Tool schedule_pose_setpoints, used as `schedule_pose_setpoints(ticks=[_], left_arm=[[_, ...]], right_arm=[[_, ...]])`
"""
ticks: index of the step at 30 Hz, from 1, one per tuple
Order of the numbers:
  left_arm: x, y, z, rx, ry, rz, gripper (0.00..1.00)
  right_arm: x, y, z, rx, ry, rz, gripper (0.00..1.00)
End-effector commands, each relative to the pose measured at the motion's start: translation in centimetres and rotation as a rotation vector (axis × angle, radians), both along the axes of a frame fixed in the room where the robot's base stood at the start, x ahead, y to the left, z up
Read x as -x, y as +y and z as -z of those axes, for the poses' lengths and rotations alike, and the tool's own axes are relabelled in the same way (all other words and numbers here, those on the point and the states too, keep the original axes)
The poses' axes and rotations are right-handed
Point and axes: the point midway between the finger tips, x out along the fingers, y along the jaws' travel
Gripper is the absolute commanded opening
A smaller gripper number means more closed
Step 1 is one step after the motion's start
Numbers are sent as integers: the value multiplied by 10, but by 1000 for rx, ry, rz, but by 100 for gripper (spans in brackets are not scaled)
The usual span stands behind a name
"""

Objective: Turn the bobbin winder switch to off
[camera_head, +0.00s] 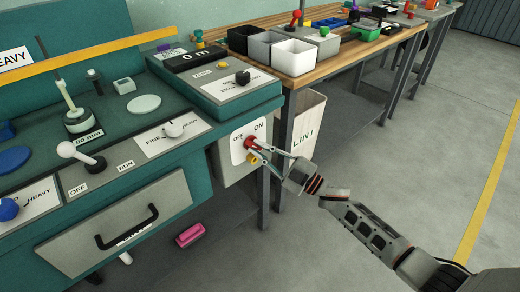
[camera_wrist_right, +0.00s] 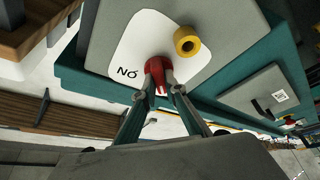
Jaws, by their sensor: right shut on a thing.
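A red switch knob (camera_head: 250,143) sits on a white plate (camera_head: 237,151) marked OFF at left and ON at right, on the grey box at the bench's right end. My right gripper (camera_head: 258,150) reaches it from the lower right, its two fingers shut on the red knob. In the right wrist view the red knob (camera_wrist_right: 157,72) is between the fingertips (camera_wrist_right: 163,92), with the ON label upside down beside it. The fingers partly hide the knob, so I cannot tell which label it points at. My left gripper is not in view.
A yellow knob (camera_head: 254,160) is just below the red one, close to my fingers. A white-handled OFF/RUN lever (camera_head: 80,155) and a drawer (camera_head: 120,225) are on the left. A bin marked LINT (camera_head: 307,125) stands behind the gripper. The floor at right is clear.

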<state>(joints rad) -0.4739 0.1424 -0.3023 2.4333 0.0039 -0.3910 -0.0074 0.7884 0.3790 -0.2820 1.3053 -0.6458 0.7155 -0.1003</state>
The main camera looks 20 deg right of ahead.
Motion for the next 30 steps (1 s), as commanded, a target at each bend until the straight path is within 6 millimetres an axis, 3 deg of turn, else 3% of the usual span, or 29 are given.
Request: schedule_pose_setpoints(ticks=[1, 2, 3, 17, 30], left_arm=[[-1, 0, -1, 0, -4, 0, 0], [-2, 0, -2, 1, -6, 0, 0], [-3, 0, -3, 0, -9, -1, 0], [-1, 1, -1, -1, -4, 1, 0], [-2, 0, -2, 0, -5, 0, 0]], right_arm=[[0, 0, 1, 3, 0, 2, 0], [0, 0, 1, 3, 0, 2, 19], [0, 0, 1, 3, 0, 2, 28], [7, -5, 4, 0, 2, 1, 28], [70, -52, 25, 3, 3, 0, 28]])
